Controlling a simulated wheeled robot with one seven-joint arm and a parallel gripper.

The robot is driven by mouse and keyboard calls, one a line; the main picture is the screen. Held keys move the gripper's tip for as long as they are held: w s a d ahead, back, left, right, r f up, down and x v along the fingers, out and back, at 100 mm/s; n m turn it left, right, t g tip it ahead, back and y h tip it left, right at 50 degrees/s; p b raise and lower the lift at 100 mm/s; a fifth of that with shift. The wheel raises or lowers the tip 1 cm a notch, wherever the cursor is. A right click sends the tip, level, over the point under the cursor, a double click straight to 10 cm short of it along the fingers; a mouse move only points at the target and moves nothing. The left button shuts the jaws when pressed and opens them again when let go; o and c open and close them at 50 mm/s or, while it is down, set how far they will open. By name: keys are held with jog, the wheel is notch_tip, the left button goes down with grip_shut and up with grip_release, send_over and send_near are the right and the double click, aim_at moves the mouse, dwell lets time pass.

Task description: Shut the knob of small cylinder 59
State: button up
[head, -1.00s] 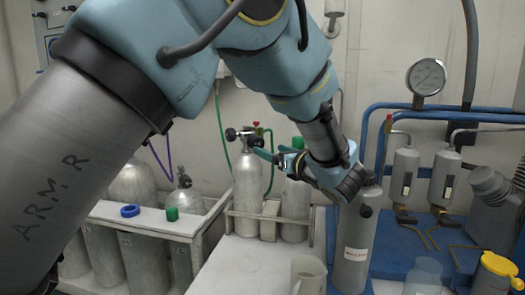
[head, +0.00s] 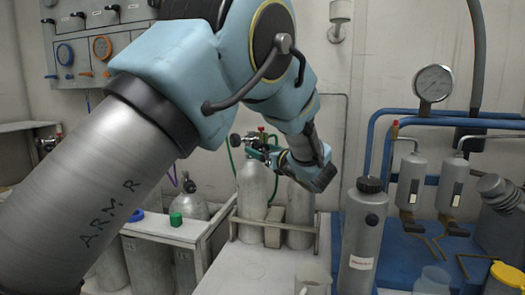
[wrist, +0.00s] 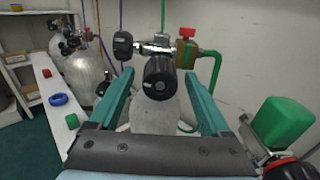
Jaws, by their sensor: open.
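A small grey cylinder (head: 251,192) stands upright in a low rack by the back wall. Its valve (head: 247,140) carries black knobs, a red knob and a green hose; no number is readable. In the wrist view one round black knob (wrist: 160,76) faces me above the cylinder body (wrist: 155,115). A second black knob (wrist: 123,45) sticks out to the left, and the red knob (wrist: 187,33) sits at the right on a brass fitting. My gripper (wrist: 160,80) is open, its teal fingers on either side of the facing knob, with visible gaps. It shows at the valve in the head view (head: 264,152).
A green-capped cylinder (wrist: 282,122) stands close at the right, beside the gripper. More cylinders (wrist: 88,72) and a white bench (wrist: 50,95) with a blue ring are at the left. A tall grey canister (head: 362,238) stands right of the arm.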

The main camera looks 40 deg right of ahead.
jog(key=shift+c, duration=0.3)
grip_shut()
dwell(0.4)
